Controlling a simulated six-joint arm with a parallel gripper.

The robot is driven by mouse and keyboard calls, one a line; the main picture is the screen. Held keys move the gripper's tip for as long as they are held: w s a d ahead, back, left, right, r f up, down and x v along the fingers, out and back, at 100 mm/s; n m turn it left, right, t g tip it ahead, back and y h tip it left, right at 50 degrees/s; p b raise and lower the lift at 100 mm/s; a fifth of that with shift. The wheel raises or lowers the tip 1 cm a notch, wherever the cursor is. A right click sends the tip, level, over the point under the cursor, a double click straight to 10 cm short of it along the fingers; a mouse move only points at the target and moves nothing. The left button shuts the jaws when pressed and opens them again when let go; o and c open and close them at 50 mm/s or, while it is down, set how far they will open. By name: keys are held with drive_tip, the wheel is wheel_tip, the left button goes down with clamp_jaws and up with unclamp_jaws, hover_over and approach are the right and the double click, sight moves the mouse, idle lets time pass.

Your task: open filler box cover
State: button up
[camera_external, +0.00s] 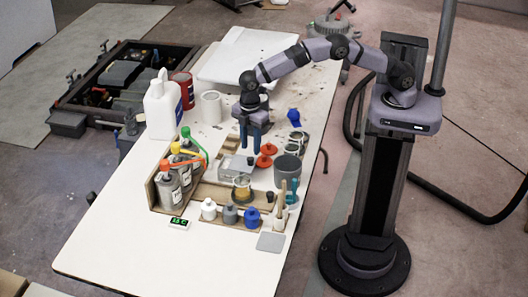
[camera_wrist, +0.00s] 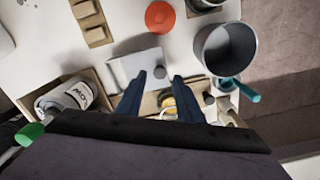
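A low light-grey box (camera_external: 236,168), which I take to be the filler box, sits on the white table. It also shows in the wrist view (camera_wrist: 130,68), with a flat top that looks shut. A small dark knob (camera_wrist: 160,72) is at its right end; it also shows in the external view (camera_external: 250,160). My gripper (camera_external: 250,147) points down above this end of the box. In the wrist view its blue fingers (camera_wrist: 160,77) are apart, one on each side of the knob in the picture. Nothing is held. The fingers appear above the knob; contact cannot be told.
A wooden rack with grey bottles (camera_external: 170,188) stands left of the box. A grey cup (camera_external: 288,172) stands at right, red discs (camera_external: 266,155) behind. A glass jar with yellow contents (camera_external: 242,188) and small capped bottles (camera_external: 209,209) stand in front. A white jug (camera_external: 160,108) stands farther back.

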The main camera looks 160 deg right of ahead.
sight(251, 158)
drive_tip(key=shift+f+p, duration=0.75)
drive_tip(key=shift+f, duration=2)
drive_tip(key=shift+a, duration=0.1)
clamp_jaws()
